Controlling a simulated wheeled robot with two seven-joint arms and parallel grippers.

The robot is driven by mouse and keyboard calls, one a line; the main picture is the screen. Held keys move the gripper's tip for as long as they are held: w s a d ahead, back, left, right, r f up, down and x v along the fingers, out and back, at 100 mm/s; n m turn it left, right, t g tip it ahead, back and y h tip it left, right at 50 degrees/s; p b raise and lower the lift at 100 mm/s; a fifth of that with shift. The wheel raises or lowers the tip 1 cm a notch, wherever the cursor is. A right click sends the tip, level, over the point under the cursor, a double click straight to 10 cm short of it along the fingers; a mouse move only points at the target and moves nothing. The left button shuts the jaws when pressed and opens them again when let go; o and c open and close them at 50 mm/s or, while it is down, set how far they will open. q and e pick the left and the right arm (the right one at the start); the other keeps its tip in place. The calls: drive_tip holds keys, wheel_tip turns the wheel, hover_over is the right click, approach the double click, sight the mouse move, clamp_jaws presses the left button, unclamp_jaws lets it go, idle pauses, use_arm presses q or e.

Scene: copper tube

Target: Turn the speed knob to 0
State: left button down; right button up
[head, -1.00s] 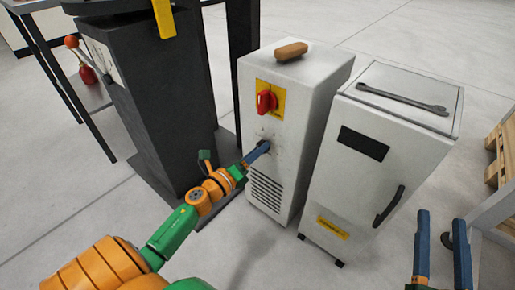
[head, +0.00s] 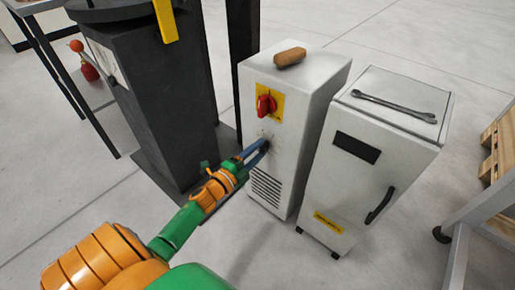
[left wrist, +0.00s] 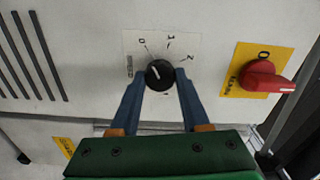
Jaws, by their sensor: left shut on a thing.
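The speed knob (left wrist: 159,74) is a round black dial with a white pointer line, on a pale plate marked 0, 1, 2 in the left wrist view. The pointer is turned toward the side of the 0 mark, but I cannot tell its exact setting. My left gripper (left wrist: 159,80) has its two blue fingers on either side of the knob, shut on it. In the head view my left gripper (head: 259,150) reaches the front of the white cabinet (head: 284,167), below the red switch. The fingers partly hide the knob there. My right gripper is out of view.
A red rotary switch (head: 266,104) on a yellow plate sits above the knob; it also shows in the left wrist view (left wrist: 266,77). A second white cabinet (head: 365,170) with a wrench (head: 394,107) stands to the right.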

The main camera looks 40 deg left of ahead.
use_arm(q)
drive_tip(key=shift+n, duration=0.7)
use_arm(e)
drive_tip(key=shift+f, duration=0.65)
use_arm(q)
drive_tip(key=shift+c, duration=1.9)
unclamp_jaws()
drive_tip(key=s+p, duration=0.2)
drive_tip(key=s, duration=0.5)
drive_tip(key=shift+a, duration=0.3)
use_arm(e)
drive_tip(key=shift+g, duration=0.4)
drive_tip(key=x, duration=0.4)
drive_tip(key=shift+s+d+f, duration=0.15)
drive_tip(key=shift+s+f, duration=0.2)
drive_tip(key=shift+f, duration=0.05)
